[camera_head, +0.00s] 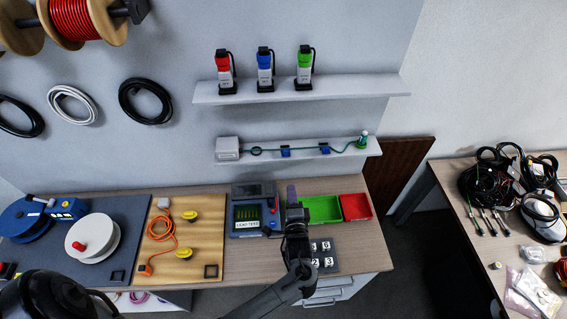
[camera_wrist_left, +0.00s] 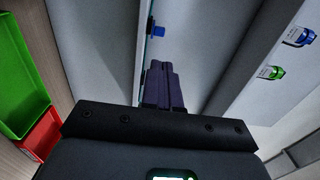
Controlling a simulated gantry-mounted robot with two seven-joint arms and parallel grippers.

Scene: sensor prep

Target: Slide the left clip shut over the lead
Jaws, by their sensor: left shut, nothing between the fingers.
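The left clip (camera_head: 285,152) is a small blue block on the low wall shelf. The thin green lead (camera_head: 304,149) runs along the shelf past it and past a second blue clip (camera_head: 324,148). Whether the left clip is open or shut is too small to tell. My left gripper (camera_head: 291,190) is shut and empty, below and in front of the shelf, apart from the clip. In the left wrist view the closed dark fingers (camera_wrist_left: 164,88) point towards the shelf, with one blue clip (camera_wrist_left: 157,30) beyond the tips. My right gripper is out of view.
The upper shelf (camera_head: 340,87) with red, blue and green devices overhangs above. Green (camera_head: 322,209) and red (camera_head: 356,207) bins sit below on the bench. The air before the low shelf is clear.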

